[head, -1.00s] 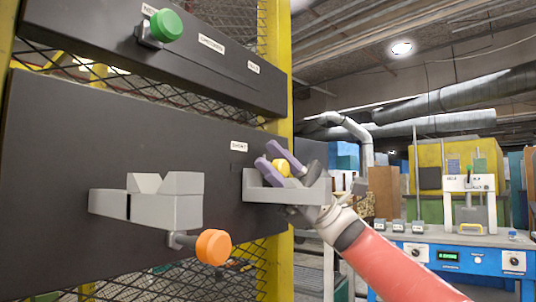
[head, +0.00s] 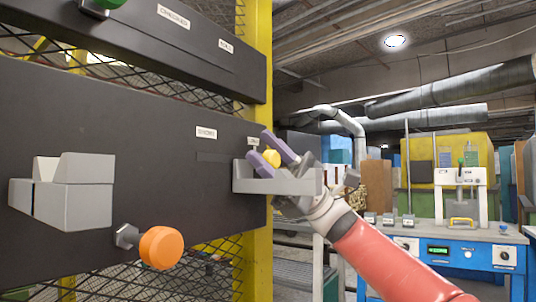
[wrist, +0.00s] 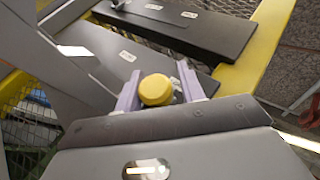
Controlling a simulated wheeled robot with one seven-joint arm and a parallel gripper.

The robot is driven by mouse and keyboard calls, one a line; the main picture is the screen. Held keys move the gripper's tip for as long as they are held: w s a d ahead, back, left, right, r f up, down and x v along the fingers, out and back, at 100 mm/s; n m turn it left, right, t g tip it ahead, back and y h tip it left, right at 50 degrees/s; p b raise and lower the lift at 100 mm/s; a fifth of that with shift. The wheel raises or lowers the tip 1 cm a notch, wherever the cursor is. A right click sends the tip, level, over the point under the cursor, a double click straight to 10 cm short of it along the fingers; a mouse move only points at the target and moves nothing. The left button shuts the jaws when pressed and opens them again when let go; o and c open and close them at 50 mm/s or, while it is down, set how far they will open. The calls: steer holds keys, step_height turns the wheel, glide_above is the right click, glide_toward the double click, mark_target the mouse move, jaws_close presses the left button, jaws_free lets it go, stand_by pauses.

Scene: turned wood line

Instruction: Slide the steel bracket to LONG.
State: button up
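The steel bracket (head: 285,182) is a grey channel-shaped piece with a round yellow knob (head: 272,157). It sits near the right end of the lower dark panel, beside a slot (head: 212,157). My gripper (head: 267,153) has its purple fingers on both sides of the knob and looks shut on it. The wrist view shows the knob (wrist: 156,90) between the fingers; a small gap seems to show on its right. A white label (head: 206,132) is left of the bracket. A second label (head: 252,141) is just above it, partly hidden by a finger. I cannot read either surely.
A grey V-notched block (head: 75,193) and an orange knob (head: 160,247) stick out of the panel (head: 150,140) at left. A second dark panel with a green knob is above. A yellow post (head: 258,235) stands behind. A blue workbench (head: 455,252) is at right.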

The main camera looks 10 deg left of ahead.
mark_target(280, 164)
steer(key=shift+f, duration=0.1)
steer(key=b+v, duration=0.1)
steer(key=v, duration=0.6)
steer(key=shift+w+d+f+b, duration=0.2)
steer(key=shift+d+b, duration=0.05)
steer(key=shift+b, duration=0.05)
steer(key=shift+d, duration=0.1)
